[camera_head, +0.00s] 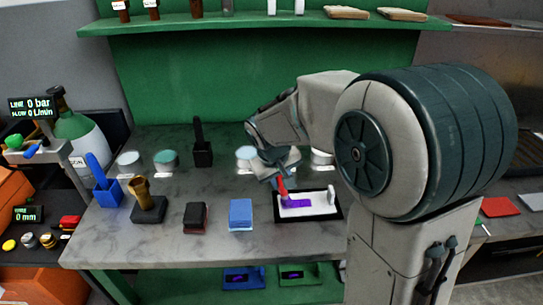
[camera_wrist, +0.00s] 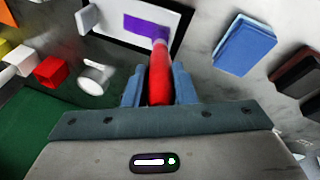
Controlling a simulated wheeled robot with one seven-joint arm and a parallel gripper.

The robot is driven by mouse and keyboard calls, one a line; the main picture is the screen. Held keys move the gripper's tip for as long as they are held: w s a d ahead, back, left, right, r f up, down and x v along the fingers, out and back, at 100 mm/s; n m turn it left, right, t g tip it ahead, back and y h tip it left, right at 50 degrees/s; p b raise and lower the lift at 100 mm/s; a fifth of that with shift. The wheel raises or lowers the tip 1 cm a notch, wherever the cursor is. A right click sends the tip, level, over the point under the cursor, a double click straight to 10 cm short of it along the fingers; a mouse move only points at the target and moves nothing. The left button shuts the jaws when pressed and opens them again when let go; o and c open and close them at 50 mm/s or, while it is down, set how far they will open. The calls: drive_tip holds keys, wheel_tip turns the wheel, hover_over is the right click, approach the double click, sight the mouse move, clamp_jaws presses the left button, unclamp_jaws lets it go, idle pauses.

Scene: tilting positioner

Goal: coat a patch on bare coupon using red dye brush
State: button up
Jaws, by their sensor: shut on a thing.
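My gripper (camera_head: 274,180) is shut on a red brush (camera_head: 281,187), whose red handle (camera_wrist: 160,80) stands between the fingers in the wrist view. The brush tip (camera_wrist: 158,36) looks purple. It points at a white coupon (camera_head: 318,209) lying flat in a black-edged tray (camera_head: 320,220). A purple patch (camera_head: 299,203) lies on the coupon and also shows in the wrist view (camera_wrist: 140,26). The tip overlaps one end of the patch, the left end in the head view. It looks in contact, but exact touch is hard to tell.
A blue block (camera_head: 240,213) and a black-and-red block (camera_head: 195,216) lie left of the tray. Farther left are a dark stand with a brassy cup (camera_head: 143,195) and a blue holder (camera_head: 106,190). Lidded jars (camera_head: 166,160) and a black holder (camera_head: 202,155) stand behind. A green shelf (camera_head: 255,20) hangs above.

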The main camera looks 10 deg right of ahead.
drive_tip(key=shift+a, duration=0.8)
drive_tip(key=shift+r+p, duration=2.45)
drive_tip(key=shift+r, duration=1.6)
drive_tip(key=shift+f, duration=0.1)
